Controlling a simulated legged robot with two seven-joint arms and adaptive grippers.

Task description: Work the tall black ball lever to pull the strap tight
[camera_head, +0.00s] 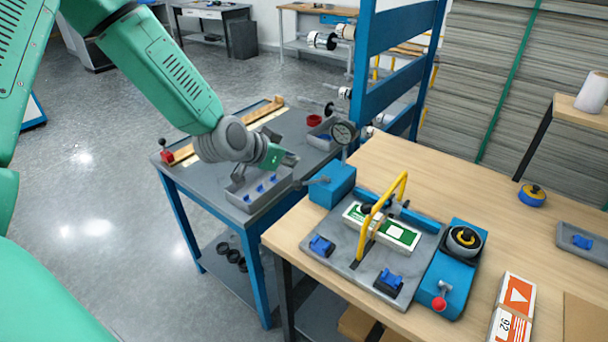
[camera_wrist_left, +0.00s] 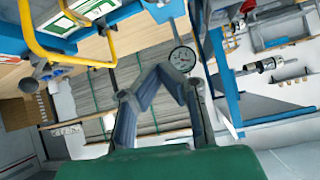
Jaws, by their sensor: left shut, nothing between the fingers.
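A yellow hoop (camera_head: 383,215) stands over a green-and-white pack (camera_head: 392,232) on the fixture. A dark round knob (camera_wrist_left: 29,85) shows near the yellow hoop in the wrist view; I cannot tell if it is the tall black ball lever. The strap cannot be made out clearly. My right gripper is not in view.
A red-ball lever (camera_head: 439,303) and a black-and-yellow dial (camera_head: 464,239) are on the blue unit at the fixture's right. A round gauge (camera_head: 344,132) and a blue post frame (camera_head: 365,60) stand close behind my left gripper. Orange-and-white boxes (camera_head: 514,305) lie at the front right.

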